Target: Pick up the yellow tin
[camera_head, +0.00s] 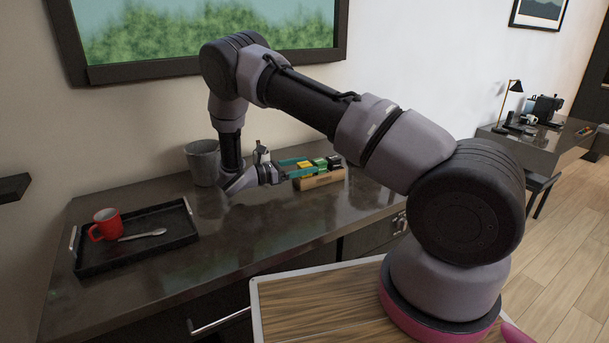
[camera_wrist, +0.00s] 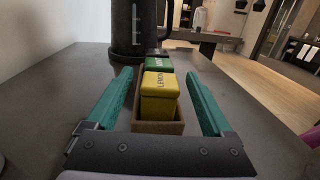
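The yellow tin (camera_wrist: 159,95) is a small box with "LEMON" lettering on its lid. It stands at the near end of a brown wooden box (camera_wrist: 158,127), in front of a green tin (camera_wrist: 158,64). In the head view the yellow tin (camera_head: 306,164) is small and partly hidden near my gripper. My gripper (camera_wrist: 160,82) is open, with its two teal fingers on either side of the yellow tin and a visible gap on each side. In the head view my gripper (camera_head: 293,168) is low over the counter at the wooden box.
A dark kettle (camera_wrist: 133,30) stands just behind the wooden box. On the counter (camera_head: 260,218) are a grey bin (camera_head: 203,162) and a black tray (camera_head: 160,248) with a red mug (camera_head: 106,224) and a spoon (camera_head: 142,235). The counter's front middle is clear.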

